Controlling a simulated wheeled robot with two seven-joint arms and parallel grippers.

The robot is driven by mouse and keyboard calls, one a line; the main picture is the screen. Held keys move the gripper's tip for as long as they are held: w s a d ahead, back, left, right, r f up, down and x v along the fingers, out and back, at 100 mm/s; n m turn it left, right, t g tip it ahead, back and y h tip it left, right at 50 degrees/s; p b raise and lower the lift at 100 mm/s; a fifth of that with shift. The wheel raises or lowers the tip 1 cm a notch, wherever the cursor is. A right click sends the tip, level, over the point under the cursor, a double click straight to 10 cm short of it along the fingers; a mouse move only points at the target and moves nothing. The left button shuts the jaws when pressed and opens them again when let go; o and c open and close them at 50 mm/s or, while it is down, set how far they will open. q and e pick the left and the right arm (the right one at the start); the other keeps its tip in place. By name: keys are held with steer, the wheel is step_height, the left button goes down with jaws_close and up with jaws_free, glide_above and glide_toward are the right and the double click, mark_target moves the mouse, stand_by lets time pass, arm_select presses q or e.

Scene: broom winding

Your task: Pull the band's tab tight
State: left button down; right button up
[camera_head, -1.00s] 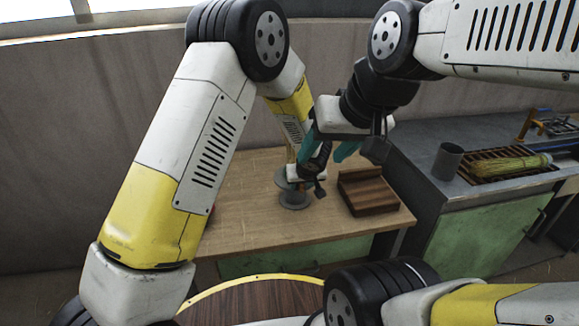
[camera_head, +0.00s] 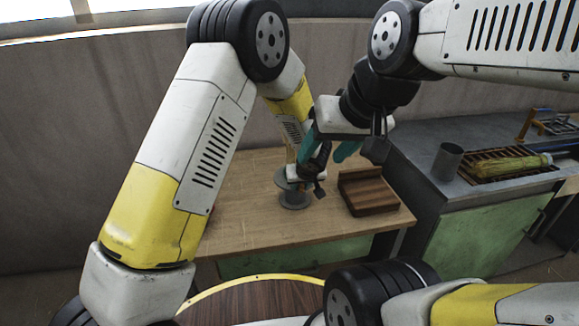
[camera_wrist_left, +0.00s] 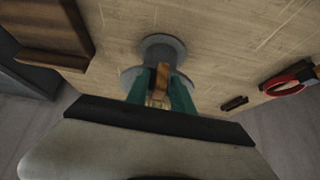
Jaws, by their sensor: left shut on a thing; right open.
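A grey spool-like stand (camera_head: 295,198) is on the wooden bench, and it also shows in the left wrist view (camera_wrist_left: 162,48). My left gripper (camera_wrist_left: 160,95) is over the stand, its teal fingers shut on a small brown piece (camera_wrist_left: 161,78), which I take for the band's tab. Paler straw-coloured material shows just below it. The band's loop and how tight it is cannot be made out. My right gripper (camera_head: 328,153) is open above the stand, its teal fingers spread around the dark left gripper area; I see nothing held in it.
A dark wooden block (camera_head: 367,192) lies right of the stand. On the grey cabinet are a metal cup (camera_head: 447,161) and a straw broom head (camera_head: 510,165) on a grate. A red-ringed tool (camera_wrist_left: 288,80) lies on the bench. The bench front is clear.

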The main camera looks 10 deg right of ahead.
arm_select(q)
steer(key=shift+s, duration=0.15)
steer(key=shift+s, duration=4.35)
steer(key=c, duration=1)
jaws_free()
